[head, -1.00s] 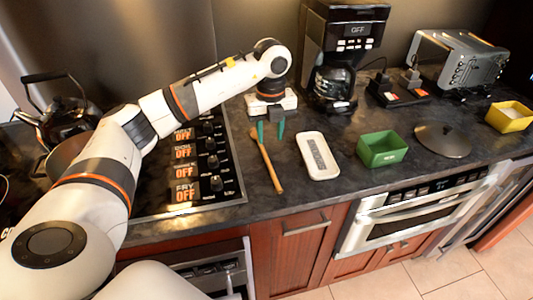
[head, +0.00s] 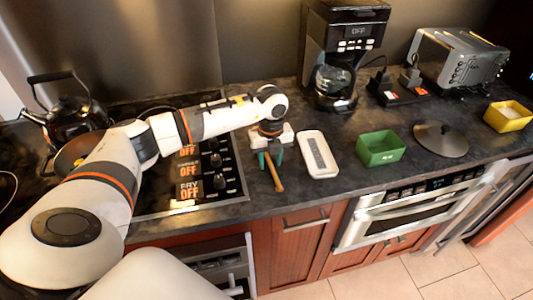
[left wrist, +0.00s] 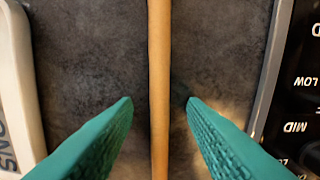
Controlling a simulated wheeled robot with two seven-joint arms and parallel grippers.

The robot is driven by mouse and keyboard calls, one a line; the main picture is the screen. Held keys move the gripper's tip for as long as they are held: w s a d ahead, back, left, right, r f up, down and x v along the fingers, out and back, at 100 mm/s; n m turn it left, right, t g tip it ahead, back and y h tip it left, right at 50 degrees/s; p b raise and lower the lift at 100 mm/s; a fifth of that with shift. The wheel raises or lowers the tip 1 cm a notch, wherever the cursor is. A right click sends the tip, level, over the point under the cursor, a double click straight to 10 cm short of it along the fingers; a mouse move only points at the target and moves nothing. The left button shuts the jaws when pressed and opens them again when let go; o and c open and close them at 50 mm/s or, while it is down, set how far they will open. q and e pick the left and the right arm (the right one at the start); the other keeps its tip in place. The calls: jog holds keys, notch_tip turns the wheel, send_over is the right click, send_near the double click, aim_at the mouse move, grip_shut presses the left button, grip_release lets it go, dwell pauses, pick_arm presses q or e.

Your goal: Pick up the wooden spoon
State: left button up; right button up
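The wooden spoon (head: 274,174) lies on the dark countertop, its handle pointing toward the front edge; my gripper hides its upper part in the head view. My left gripper (head: 270,161) is over the spoon with its teal fingers apart. In the left wrist view the spoon handle (left wrist: 159,90) runs up and down the middle, between the two open fingertips (left wrist: 159,104), with a gap on both sides. The fingers do not touch it. My right gripper is not in view.
A white tray with a label (head: 318,154) lies just right of the spoon. The stove control panel (head: 207,172) is close on the left. A green box (head: 380,149), a round dark lid (head: 441,139) and a coffee maker (head: 341,55) stand farther right.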

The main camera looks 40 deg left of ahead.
pick_arm(q)
grip_shut()
jog(key=shift+r, duration=0.15)
